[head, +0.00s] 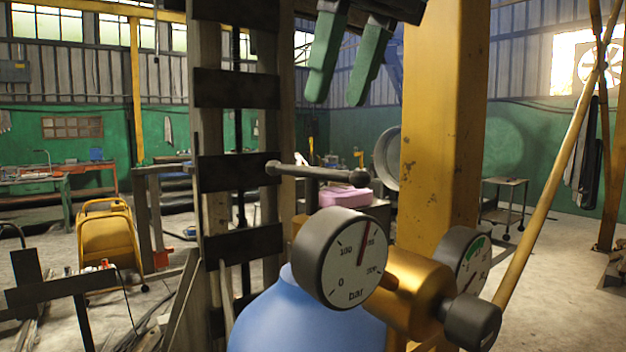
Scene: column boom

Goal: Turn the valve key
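The valve key (318,173) is a dark metal crossbar with a rounded end, roughly level in the picture, above the blue gas cylinder (300,318). Its stem is mostly hidden behind a large round pressure gauge (341,258) marked "bar". A brass regulator body (410,290) with a black knob (471,321) and a second gauge (463,255) sits to the right. My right gripper (338,98) has two green fingers spread apart, pointing down. It is empty and shows above the key, clear of it in the picture. My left gripper is out of view.
A thick yellow post (440,120) stands just right of the key. A dark upright rack (238,172) with crossplates is close on the left. A yellow pole (550,190) slants at the right. A pink object (343,198) lies behind the key. Open floor shows at the far right.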

